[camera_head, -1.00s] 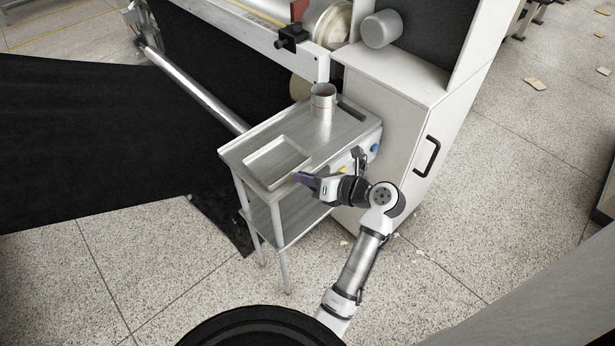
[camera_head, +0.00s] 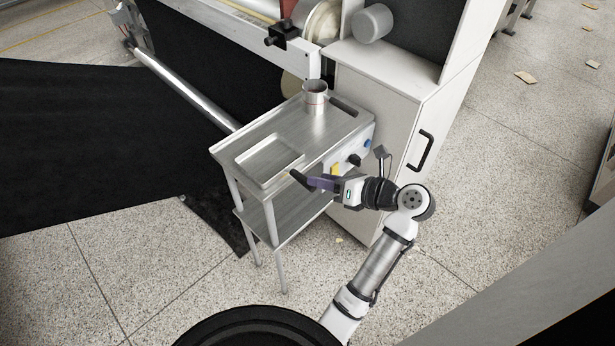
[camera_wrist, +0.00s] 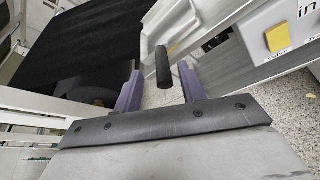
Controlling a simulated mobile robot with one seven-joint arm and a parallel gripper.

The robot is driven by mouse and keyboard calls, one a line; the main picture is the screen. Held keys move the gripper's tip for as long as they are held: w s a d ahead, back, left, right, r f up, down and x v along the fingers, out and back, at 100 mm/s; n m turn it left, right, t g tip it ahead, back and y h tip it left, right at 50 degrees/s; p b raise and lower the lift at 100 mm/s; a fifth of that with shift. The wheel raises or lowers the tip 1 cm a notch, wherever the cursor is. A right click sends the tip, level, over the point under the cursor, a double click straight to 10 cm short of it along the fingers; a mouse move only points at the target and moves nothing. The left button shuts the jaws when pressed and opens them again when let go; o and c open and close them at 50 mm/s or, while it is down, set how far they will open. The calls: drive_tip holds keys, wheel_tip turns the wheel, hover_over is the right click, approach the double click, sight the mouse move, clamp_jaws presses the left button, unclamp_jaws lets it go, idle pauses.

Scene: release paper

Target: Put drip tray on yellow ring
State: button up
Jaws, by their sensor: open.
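A shallow rectangular metal tray (camera_head: 268,162), which looks like the drip tray, lies flat on the left part of a metal cart top. My gripper (camera_head: 298,180) is open, with purple fingers, at the cart's near edge close to the tray's near right side. I cannot tell whether it touches the cart. In the wrist view, the open fingers (camera_wrist: 160,88) show with a dark rod (camera_wrist: 162,66) between them; I cannot tell what the rod belongs to. I cannot make out a yellow ring. A small yellow block (camera_head: 335,168) is on the cart side and shows in the wrist view (camera_wrist: 277,37).
The two-level cart (camera_head: 318,132) carries a metal cup (camera_head: 315,99) at its far right. Dark knobs are on its front. A white cabinet (camera_head: 390,130) stands right behind it, and black sheet material (camera_head: 90,150) fills the left. Speckled floor is clear at front.

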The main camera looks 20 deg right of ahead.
drive_tip(key=v, duration=0.5)
